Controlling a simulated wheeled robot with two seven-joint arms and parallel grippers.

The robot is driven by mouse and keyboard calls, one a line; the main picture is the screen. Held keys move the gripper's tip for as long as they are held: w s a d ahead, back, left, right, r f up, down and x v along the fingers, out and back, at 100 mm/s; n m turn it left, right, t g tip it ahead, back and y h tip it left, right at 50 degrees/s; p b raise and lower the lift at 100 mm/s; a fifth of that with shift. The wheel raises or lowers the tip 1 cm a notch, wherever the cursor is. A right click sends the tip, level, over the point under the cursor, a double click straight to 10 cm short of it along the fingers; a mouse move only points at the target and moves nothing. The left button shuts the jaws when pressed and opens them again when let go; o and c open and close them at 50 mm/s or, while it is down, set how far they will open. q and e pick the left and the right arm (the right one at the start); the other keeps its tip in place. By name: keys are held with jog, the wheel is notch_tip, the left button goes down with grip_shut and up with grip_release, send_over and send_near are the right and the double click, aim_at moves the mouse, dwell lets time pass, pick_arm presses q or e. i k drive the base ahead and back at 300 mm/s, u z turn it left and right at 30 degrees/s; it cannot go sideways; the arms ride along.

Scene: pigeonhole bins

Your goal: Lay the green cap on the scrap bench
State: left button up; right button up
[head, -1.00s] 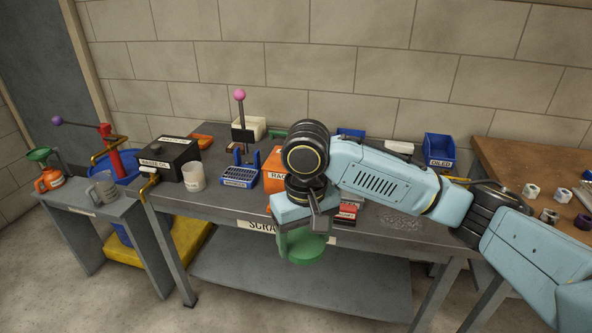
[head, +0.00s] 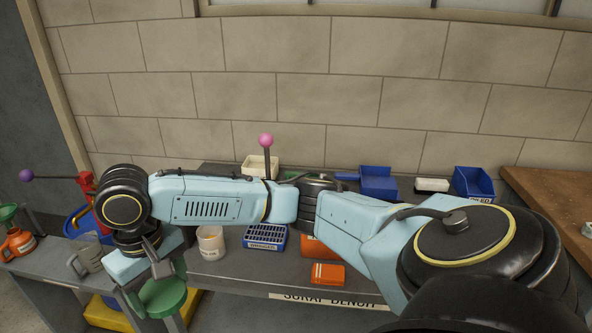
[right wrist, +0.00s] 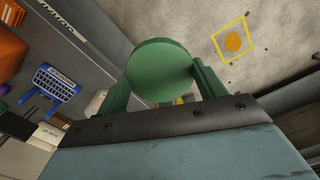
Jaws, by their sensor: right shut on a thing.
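The green cap (head: 163,298) is a round green disc. My right gripper (head: 160,280) is shut on it and holds it at the left front of the head view, by the left end of the scrap bench (head: 225,274). In the right wrist view the cap (right wrist: 158,70) sits between the fingers, its flat round face showing, with floor behind it. The bench is a grey metal table with a "SCRAP BENCH" label on its front edge. My right arm hides part of its top. My left gripper is not in view.
On the bench stand a white cup (head: 211,243), a blue rack (head: 265,237), an orange box (head: 328,274) and blue bins (head: 473,182). A small side bench at left holds a grey jug (head: 87,254) and an orange can (head: 17,243). Bare bench top shows near the cup.

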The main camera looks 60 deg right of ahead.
aim_at(265, 265)
jog(key=z, duration=0.65)
jog(key=i, duration=0.85)
jog(key=z, duration=1)
